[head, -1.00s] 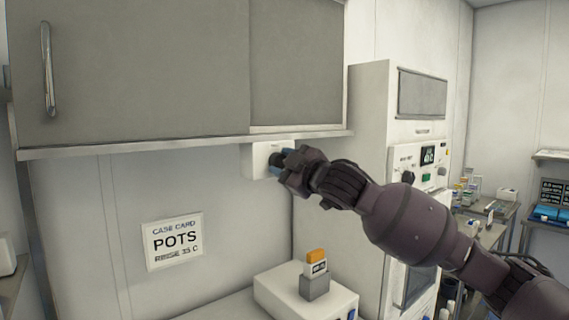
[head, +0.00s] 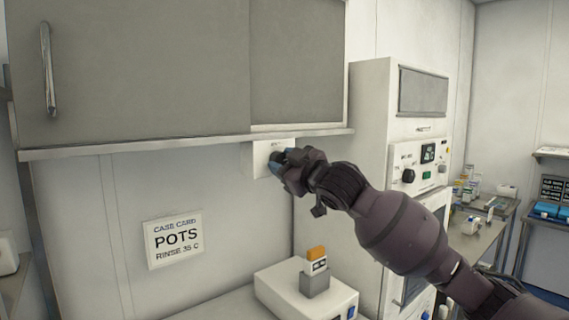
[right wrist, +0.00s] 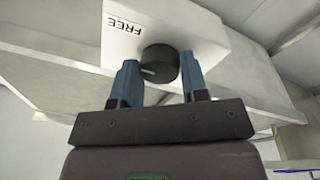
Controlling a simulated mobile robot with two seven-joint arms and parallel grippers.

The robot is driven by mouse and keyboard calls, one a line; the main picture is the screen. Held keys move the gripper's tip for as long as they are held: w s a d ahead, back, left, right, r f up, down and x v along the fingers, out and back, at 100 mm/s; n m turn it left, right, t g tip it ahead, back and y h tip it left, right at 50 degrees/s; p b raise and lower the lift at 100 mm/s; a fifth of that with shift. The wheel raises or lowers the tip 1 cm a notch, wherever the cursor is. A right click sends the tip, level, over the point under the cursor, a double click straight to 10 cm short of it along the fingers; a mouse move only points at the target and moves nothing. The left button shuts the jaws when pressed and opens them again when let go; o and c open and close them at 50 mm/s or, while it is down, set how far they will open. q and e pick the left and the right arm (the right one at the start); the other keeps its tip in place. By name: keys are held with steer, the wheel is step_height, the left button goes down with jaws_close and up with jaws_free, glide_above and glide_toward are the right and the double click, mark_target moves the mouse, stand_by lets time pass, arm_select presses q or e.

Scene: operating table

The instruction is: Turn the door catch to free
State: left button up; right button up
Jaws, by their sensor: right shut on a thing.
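The door catch is a dark round knob (right wrist: 159,64) on a white box (head: 261,160) under the cabinet's lower edge. In the right wrist view the box carries the word FREE, which appears upside down, and a pale mark shows on the knob. My right gripper (right wrist: 158,85) has its blue fingers on either side of the knob and is shut on it. In the head view the right gripper (head: 283,158) hides most of the knob. My left gripper is in neither view.
A grey cabinet (head: 140,70) with a vertical handle (head: 47,70) hangs above. A card reading POTS (head: 174,239) is on the wall. A white device (head: 290,290) with an orange-topped item stands below. A tall white machine (head: 372,120) stands to the right.

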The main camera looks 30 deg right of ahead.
steer(key=o, duration=0.9)
steer(key=s, duration=0.3)
steer(key=s+b, duration=0.1)
steer(key=s, duration=0.3)
steer(key=s+d+f+b, duration=0.1)
steer(key=s, duration=0.2)
steer(key=shift+s+f, duration=0.1)
steer(key=shift+s, duration=0.25)
steer(key=shift+a, duration=0.1)
